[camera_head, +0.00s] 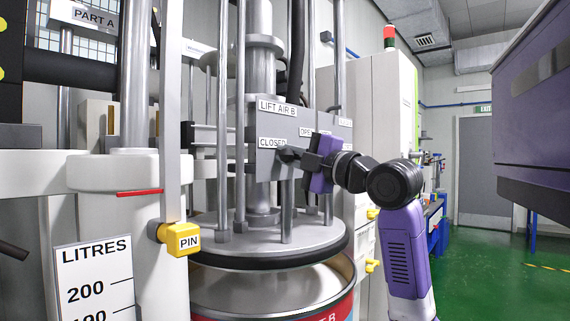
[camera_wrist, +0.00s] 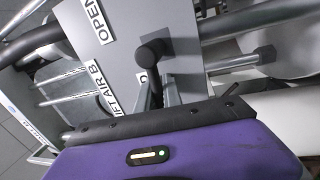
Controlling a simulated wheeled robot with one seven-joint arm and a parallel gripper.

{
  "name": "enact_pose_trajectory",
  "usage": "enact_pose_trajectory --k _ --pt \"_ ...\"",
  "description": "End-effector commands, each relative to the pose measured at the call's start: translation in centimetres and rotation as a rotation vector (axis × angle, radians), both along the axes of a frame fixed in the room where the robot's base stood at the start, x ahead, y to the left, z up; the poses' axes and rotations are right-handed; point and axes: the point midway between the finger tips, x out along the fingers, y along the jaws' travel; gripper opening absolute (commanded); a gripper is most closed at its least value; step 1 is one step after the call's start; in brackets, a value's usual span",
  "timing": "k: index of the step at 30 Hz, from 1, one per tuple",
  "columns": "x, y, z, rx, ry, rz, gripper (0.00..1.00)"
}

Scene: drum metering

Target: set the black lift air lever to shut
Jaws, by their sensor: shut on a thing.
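The black lift air lever (camera_head: 285,153) is on a grey panel (camera_head: 268,168) marked LIFT AIR B. In the head view its dark end is just below and right of the CLOSED label (camera_head: 271,142). The OPEN label (camera_head: 307,132) is higher and to the right, partly covered by my wrist. My gripper (camera_head: 298,157) reaches in from the right and is shut on the lever.
Vertical steel rods and a thick column stand behind and beside the panel. Below are a round steel plate (camera_head: 270,236) and an open drum (camera_head: 265,285). A yellow PIN block (camera_head: 181,239) sticks out at left.

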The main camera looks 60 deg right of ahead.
Motion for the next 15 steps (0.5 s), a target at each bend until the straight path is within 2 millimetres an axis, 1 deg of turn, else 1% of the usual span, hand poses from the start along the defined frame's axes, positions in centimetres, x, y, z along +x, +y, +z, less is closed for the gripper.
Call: enact_pose_trajectory --k 1,6,15 --pt "0.24 0.99 -0.22 -0.030 0.003 0.019 0.00" --pt "0.30 1.06 -0.45 -0.078 0.017 0.021 0.00" --pt "0.37 1.10 -0.58 -0.101 0.027 0.021 0.00"
